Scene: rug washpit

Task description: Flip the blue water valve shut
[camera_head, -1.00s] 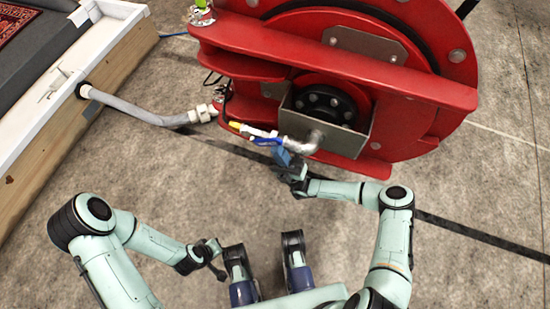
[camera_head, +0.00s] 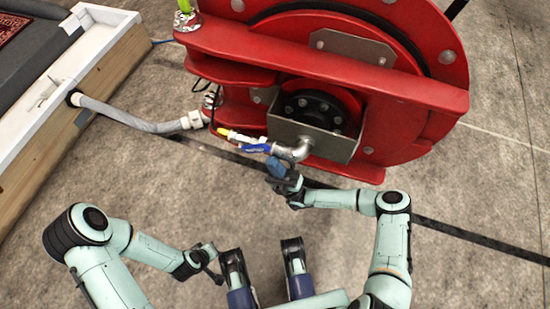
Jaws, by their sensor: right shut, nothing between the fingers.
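The blue valve lever (camera_head: 257,148) sits on the short pipe at the front of the red reel machine, between a yellow-marked fitting and a silver elbow (camera_head: 294,151). The lever appears to lie roughly along the pipe. My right gripper (camera_head: 276,168) is shut and empty, with its bluish fingertips just below and right of the lever. I cannot tell whether they touch it. My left gripper (camera_head: 213,262) hangs low over the floor, well away from the valve. Its fingers are too small to read.
The red machine (camera_head: 320,65) fills the upper middle, with a grey metal box (camera_head: 312,140) jutting out beside the valve. A grey hose (camera_head: 130,120) runs left to a white-topped wooden-sided basin (camera_head: 45,125). The concrete floor at right is clear.

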